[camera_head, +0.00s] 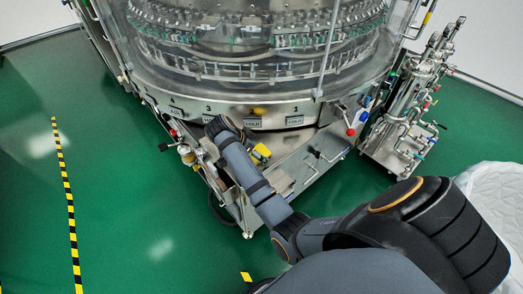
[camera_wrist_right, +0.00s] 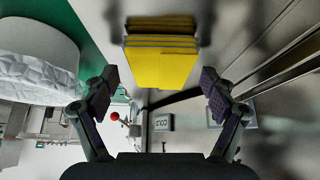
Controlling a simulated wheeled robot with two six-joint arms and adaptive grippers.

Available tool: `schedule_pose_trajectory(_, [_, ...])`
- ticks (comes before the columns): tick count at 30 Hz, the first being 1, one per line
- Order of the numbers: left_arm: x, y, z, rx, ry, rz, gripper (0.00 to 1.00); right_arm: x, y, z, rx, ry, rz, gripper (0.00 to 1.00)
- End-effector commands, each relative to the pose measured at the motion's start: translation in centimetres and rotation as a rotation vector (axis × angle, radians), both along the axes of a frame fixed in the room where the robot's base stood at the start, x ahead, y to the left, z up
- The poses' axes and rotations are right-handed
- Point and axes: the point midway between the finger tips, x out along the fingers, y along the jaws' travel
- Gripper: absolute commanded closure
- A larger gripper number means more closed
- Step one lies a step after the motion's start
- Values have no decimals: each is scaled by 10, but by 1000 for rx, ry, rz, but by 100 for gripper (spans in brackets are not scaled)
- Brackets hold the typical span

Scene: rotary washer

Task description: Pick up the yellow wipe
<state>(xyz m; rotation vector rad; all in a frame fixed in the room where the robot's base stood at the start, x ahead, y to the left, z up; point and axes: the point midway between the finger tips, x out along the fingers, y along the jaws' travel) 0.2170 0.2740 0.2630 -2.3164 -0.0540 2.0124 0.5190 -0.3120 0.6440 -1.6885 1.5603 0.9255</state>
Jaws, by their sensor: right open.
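The yellow wipe (camera_wrist_right: 160,65) is a folded, layered stack lying on a grey metal surface in the right wrist view. In the head view, a small yellow patch of it (camera_head: 262,150) shows beside my right forearm, at the washer's front ledge. My right gripper (camera_wrist_right: 160,84) is open, with its two fingers spread to either side of the wipe's near edge. The fingers look apart from the wipe, and nothing is held. In the head view my own arm hides most of this gripper. My left gripper is not in view.
The round glass-walled washer (camera_head: 250,75) stands behind the ledge, with label plates on its rim. Valves and a red knob (camera_head: 351,131) are to the right. A pipe stand (camera_head: 405,110) is farther right. Green floor (camera_head: 120,200) is open at left.

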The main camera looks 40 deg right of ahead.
Motion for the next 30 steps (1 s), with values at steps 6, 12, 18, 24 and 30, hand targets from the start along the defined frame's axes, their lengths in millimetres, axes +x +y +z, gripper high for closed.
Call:
schedule_pose_trajectory(6, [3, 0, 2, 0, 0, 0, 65, -1, 0, -1, 0, 0, -1, 15])
schedule_pose_trajectory(12, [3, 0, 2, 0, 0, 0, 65, -1, 0, -1, 0, 0, -1, 34])
schedule_pose_trajectory(18, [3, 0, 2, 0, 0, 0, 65, 0, 0, -1, 0, -1, -1, 59])
schedule_pose_trajectory(24, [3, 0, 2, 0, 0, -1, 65, 0, 0, -1, 0, 0, -1, 59])
schedule_pose_trajectory(30, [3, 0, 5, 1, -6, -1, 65, 0, 0, 9, 0, -2, -1, 59])
